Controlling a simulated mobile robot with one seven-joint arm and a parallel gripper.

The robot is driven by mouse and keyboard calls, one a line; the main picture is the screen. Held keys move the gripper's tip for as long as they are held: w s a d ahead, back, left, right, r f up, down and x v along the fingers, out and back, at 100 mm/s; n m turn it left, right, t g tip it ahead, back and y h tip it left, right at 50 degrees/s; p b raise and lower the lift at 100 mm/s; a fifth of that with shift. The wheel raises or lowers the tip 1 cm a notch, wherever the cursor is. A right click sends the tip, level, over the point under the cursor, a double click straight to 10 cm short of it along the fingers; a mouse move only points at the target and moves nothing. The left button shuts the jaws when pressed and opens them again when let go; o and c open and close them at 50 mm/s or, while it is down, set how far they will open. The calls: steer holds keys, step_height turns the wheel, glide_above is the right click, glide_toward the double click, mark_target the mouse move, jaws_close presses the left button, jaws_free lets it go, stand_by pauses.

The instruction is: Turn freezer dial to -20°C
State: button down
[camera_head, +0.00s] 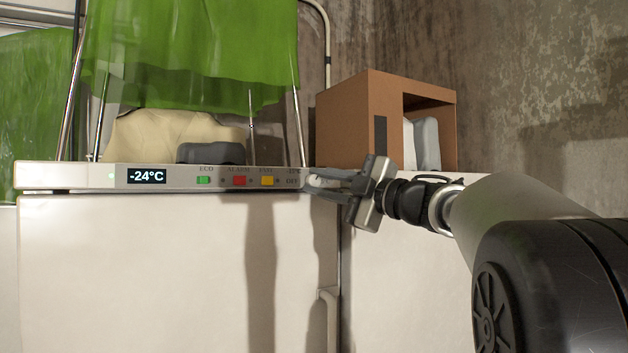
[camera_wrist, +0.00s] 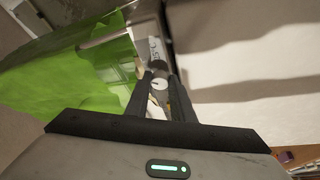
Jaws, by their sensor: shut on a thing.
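The white freezer (camera_head: 180,260) stands at the left with a control strip (camera_head: 115,183) along its top front edge. Its display (camera_head: 147,176) reads -24°C. The round white dial (camera_wrist: 159,84) sits at the right end of the strip, and it also shows in the head view (camera_head: 318,182), partly hidden by the fingers. My gripper (camera_head: 322,182) reaches in from the right and is shut on the dial. In the wrist view my gripper (camera_wrist: 160,82) has one finger on each side of the dial, whose face carries a dark mark.
A green button (camera_head: 204,180), a red button (camera_head: 239,181) and a yellow button (camera_head: 267,181) lie left of the dial. A green cloth (camera_head: 190,50) hangs above the freezer.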

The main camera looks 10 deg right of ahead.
stand_by(0.3)
steer(key=c, duration=1.5)
jaws_free()
steer(key=shift+c, duration=0.2)
steer(key=shift+s, duration=0.1)
steer(key=b+v, duration=0.2)
steer(key=v, duration=1.5)
steer(key=shift+d+r, duration=0.2)
steer(key=shift+d, duration=0.05)
